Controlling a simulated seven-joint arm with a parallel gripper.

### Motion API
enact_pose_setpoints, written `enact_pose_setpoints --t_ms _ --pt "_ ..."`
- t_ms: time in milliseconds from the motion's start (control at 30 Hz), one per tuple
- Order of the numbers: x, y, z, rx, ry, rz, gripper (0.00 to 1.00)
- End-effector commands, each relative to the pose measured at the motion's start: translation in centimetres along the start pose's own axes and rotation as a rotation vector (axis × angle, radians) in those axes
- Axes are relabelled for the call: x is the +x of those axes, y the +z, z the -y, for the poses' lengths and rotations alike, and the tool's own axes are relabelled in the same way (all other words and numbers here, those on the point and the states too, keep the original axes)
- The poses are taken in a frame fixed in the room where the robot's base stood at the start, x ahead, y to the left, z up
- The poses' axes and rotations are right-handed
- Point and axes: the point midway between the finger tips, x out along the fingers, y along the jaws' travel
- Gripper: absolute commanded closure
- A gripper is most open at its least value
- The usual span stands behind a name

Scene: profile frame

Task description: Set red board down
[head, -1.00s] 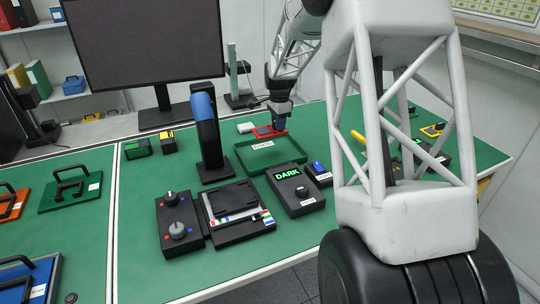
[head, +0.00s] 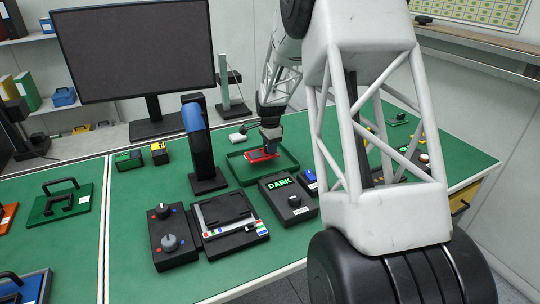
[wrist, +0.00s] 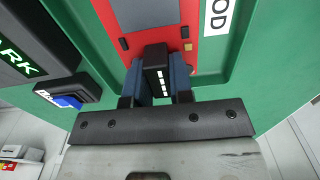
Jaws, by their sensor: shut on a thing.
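The red board (head: 262,156) is within the outline of the green tray (head: 240,168) in the head view. In the wrist view the red board (wrist: 138,42) has a grey panel and small dark and gold parts. My gripper (head: 271,148) is shut on a black upright part of the board; the blue-grey fingers show on both sides of that part in the wrist view (wrist: 157,75). The tray (wrist: 222,62) carries a white label, partly cut off, ending in "OOD". I cannot tell whether the board touches the tray floor.
A black box (head: 289,197) with a green "DARK" display stands in front of the tray. A small blue-topped box (head: 310,181) is beside it. A dark stand with a blue top (head: 198,145) rises left of the tray. A small white object (head: 237,138) lies behind it.

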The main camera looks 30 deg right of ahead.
Motion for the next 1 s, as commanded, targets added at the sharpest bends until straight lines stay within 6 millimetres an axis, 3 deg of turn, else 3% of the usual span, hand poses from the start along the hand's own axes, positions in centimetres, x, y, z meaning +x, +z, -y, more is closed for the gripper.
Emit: enact_pose_setpoints --t_ms 433,933,967,1000 --pt "3.5 0.0 0.0 0.000 0.000 0.000 1.00" --pt "4.0 0.0 0.0 0.000 0.000 0.000 1.00" --pt "4.1 0.0 0.0 0.000 0.000 0.000 0.78" --pt "4.0 0.0 0.0 0.000 0.000 0.000 0.71"
